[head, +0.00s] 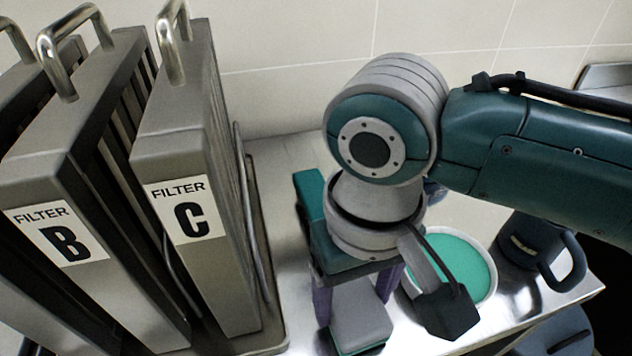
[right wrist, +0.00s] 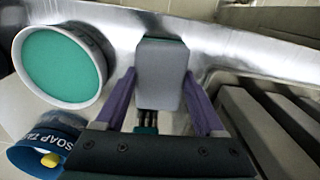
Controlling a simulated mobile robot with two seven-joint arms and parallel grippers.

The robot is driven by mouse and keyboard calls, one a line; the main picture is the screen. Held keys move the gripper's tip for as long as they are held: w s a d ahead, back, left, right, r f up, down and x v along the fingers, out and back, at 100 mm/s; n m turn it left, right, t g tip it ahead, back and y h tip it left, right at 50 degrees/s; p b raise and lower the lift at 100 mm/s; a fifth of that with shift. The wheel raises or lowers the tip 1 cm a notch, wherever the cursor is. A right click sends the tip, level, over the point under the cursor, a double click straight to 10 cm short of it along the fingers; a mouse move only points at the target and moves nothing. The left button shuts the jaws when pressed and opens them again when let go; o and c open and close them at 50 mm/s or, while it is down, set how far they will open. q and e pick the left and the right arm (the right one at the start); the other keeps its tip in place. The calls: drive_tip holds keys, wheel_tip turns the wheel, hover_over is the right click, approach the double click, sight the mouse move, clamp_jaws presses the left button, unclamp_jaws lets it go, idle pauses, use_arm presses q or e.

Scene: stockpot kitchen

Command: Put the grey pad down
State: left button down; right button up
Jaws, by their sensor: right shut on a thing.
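The grey pad (head: 360,322) is a small block with a grey top and a thin teal layer below, at the bottom centre of the head view. My right gripper (head: 354,308) points down and is shut on it, with one purple finger on each side. In the right wrist view the pad (right wrist: 162,75) sits between the two fingertips (right wrist: 160,88) over the shiny metal counter. I cannot tell whether its underside touches the counter. My left gripper is in neither view.
A white round tub with teal contents (head: 462,262) stands just right of the gripper. A dark blue handled container (head: 530,250) is farther right, near the counter's edge. Upright filters B (head: 100,200) and C (head: 195,150) stand left. Some bare metal counter (head: 285,160) shows behind.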

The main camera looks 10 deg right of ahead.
drive_tip(key=shift+f, duration=0.35)
drive_tip(key=shift+d+f, duration=0.15)
drive_tip(key=shift+f, duration=0.2)
drive_tip(key=shift+c, duration=0.6)
drive_tip(key=o, duration=1.3)
drive_tip(key=shift+c, duration=0.2)
drive_tip(key=shift+o, duration=0.8)
